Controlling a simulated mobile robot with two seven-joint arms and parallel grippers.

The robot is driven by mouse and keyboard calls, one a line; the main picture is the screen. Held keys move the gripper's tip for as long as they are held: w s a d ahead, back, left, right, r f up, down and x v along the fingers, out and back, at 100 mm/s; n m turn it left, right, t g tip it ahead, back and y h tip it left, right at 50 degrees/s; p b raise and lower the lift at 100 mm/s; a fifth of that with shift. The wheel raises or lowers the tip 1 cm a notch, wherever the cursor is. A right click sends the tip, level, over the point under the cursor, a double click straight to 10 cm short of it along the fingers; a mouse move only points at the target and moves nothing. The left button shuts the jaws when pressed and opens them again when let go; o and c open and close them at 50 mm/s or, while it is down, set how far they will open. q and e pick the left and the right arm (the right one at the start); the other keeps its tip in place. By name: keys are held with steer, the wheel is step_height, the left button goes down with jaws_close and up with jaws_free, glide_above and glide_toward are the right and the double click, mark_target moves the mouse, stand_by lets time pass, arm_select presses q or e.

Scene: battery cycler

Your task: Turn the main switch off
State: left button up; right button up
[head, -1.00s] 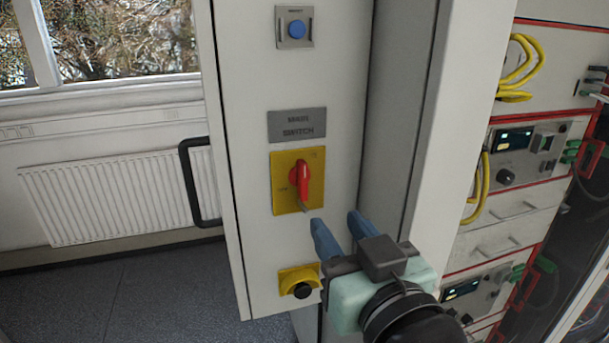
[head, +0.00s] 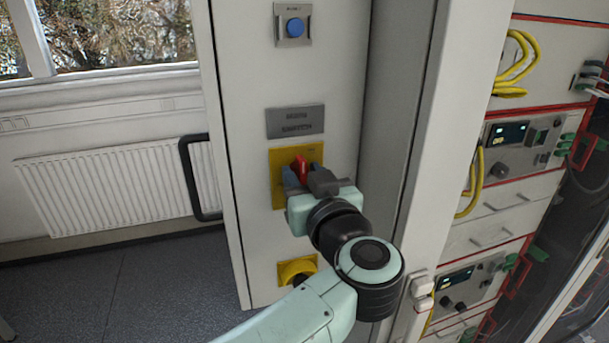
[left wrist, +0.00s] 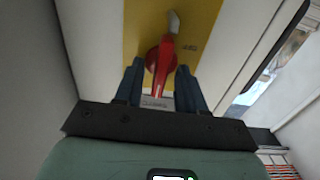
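The main switch is a red rotary handle (head: 302,165) on a yellow plate (head: 278,188), below a grey label (head: 295,122) on the white cabinet panel. The handle stands roughly upright in the head view. My left gripper (head: 304,178) is in front of the switch, covering its lower part there. In the left wrist view, the two blue fingers (left wrist: 160,88) are spread on either side of the red handle (left wrist: 158,66), with gaps on both sides. The handle's pale tip points up and slightly right there. My right gripper is not in view.
A blue button (head: 295,27) sits higher on the panel. A yellow-plated black knob (head: 298,272) is below, partly hidden by my left arm. A black handle (head: 193,180) sticks out at the panel's left edge. Instrument racks (head: 520,205) with yellow cables stand to the right.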

arm_select(q)
jaws_close()
